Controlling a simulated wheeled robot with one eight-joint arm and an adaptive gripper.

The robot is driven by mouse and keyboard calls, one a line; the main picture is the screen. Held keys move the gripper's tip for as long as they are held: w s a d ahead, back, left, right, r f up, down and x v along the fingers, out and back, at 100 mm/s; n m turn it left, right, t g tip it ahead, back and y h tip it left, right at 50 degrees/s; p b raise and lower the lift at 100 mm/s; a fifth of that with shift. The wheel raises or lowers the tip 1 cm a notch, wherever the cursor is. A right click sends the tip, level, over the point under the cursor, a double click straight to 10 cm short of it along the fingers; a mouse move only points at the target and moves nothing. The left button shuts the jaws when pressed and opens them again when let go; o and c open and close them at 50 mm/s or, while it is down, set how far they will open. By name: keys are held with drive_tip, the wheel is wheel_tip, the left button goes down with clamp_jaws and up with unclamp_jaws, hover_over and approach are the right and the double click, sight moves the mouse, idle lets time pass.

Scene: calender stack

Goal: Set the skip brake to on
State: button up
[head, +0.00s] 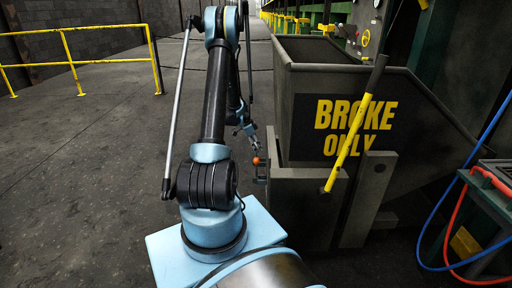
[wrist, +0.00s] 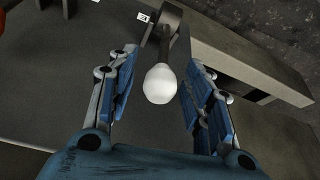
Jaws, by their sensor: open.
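The dark skip (head: 300,125) stands right of my arm, with "BROKE ONLY" in yellow on its side. In the wrist view, a short dark lever (wrist: 166,42) with a white knob (wrist: 160,84) reaches between the fingers of my gripper (wrist: 158,78). The fingers are open, one on each side of the knob, with gaps showing. In the head view my gripper (head: 252,139) is small, beside the skip's near left corner. An orange ball (head: 257,161) shows just below it. I see no on or off marking, and cannot tell which lever is the brake.
A long yellow bar with a black grip (head: 353,131) leans across the skip's front. Blue and red hoses (head: 467,225) hang at the right. A yellow railing (head: 110,62) stands at the left, with open floor before it.

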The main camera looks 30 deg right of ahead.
drive_tip(key=shift+c, duration=0.5)
clamp_jaws()
drive_tip(key=shift+d, duration=0.15)
drive_tip(key=shift+s, duration=0.1)
